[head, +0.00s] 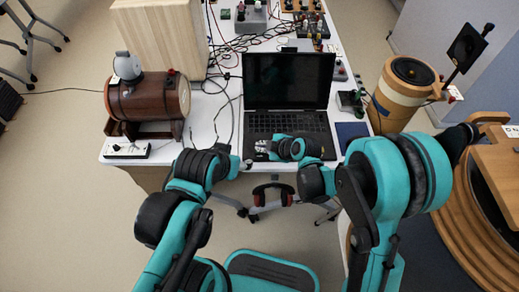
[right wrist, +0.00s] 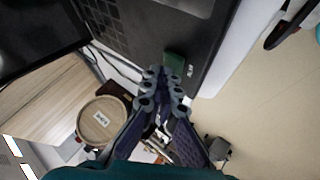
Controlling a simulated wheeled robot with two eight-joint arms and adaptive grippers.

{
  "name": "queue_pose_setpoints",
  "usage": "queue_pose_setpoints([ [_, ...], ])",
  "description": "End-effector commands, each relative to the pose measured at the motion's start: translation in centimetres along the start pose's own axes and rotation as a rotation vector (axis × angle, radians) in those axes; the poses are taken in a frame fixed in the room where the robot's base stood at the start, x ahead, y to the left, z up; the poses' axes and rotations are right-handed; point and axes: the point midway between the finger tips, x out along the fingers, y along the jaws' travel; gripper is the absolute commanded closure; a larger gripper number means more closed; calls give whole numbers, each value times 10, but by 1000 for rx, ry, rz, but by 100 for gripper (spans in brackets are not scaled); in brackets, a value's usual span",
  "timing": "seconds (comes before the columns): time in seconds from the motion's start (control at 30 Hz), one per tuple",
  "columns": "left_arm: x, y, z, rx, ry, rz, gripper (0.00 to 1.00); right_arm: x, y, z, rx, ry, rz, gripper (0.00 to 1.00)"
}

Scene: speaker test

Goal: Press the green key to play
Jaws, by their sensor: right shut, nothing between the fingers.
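The green key (right wrist: 174,62) shows in the right wrist view as a small dark green block near the corner of the black laptop (right wrist: 135,32), with small pale lettering beside it. My right gripper (right wrist: 161,78) is shut and empty, its fingertips just beside the key in that view; I cannot tell whether they touch it. In the head view the right gripper (head: 262,147) is over the front left of the laptop (head: 290,85), and I cannot make out the key there. My left gripper (head: 246,163) is near the table's front edge, too small to tell its state.
The white table (head: 215,125) carries a brown wooden barrel speaker (head: 150,98) at left and a pale wooden box (head: 160,38) behind it. Cables lie left of the laptop. A dark blue pad (head: 352,133) lies to its right. A round wooden speaker (head: 403,95) stands further right.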

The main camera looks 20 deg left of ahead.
Motion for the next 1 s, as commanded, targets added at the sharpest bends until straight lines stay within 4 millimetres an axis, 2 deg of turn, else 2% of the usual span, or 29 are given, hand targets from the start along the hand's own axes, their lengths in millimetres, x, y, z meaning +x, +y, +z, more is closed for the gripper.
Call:
queue_pose_setpoints([
  [0.7,5,0,3,0,0,0,42,4,-3,3,0,0,0,100],
  [1.0,-2,0,-2,0,0,0,42,-5,4,-4,0,0,0,100],
])
